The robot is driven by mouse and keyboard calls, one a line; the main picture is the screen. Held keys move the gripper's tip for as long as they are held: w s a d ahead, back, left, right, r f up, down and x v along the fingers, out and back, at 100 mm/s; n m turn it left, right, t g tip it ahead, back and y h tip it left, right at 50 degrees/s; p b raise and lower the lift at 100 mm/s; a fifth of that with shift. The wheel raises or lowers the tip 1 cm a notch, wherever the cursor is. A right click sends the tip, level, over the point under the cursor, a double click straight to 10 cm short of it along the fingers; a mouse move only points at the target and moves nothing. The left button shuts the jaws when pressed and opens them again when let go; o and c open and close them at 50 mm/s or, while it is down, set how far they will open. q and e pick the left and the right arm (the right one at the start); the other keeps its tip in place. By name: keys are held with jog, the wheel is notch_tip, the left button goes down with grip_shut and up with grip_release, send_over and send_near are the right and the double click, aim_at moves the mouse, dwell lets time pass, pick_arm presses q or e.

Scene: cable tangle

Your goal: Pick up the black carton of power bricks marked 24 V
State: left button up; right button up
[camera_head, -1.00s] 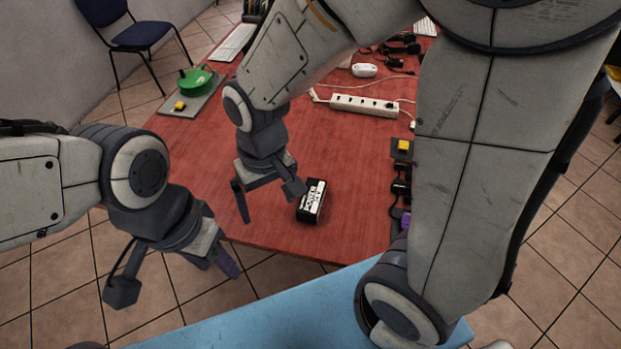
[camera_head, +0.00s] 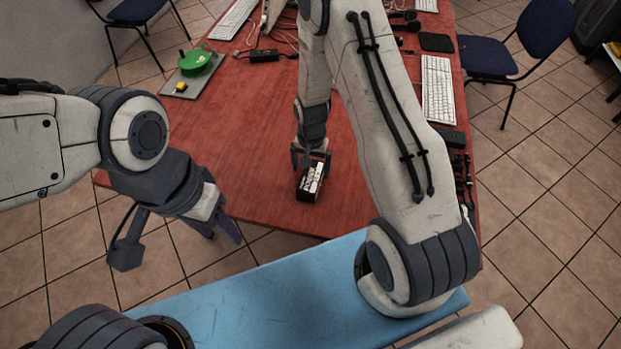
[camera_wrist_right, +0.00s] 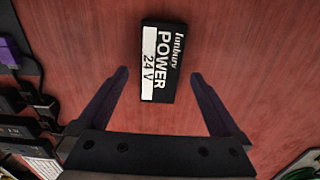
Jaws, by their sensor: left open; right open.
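The black carton (camera_head: 309,183) has a white label and lies on the red table near its front edge. In the right wrist view the carton (camera_wrist_right: 160,62) reads "POWER 24 V" and lies ahead of and between the two fingers. My right gripper (camera_head: 311,160) is open, just behind the carton in the head view. In the right wrist view the open right gripper (camera_wrist_right: 158,82) has wide gaps on both sides of the carton and does not visibly touch it. My left gripper (camera_head: 178,245) is open and empty, off the table's front left side.
The red table (camera_head: 250,130) is clear around the carton. A green reel (camera_head: 196,62), white keyboards (camera_head: 438,90) and a black adapter (camera_head: 264,56) lie farther back. Black bricks and cables line the right edge. A blue surface (camera_head: 270,300) is in front. Chairs (camera_head: 512,50) stand beside the table.

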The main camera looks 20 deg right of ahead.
aim_at(311, 176)
jog(key=shift+f+p, duration=0.35)
jog(key=shift+f, duration=0.3)
jog(key=shift+w+f+p, duration=0.15)
jog(key=shift+f+p, duration=0.4)
jog(key=shift+f, duration=1.45)
grip_shut()
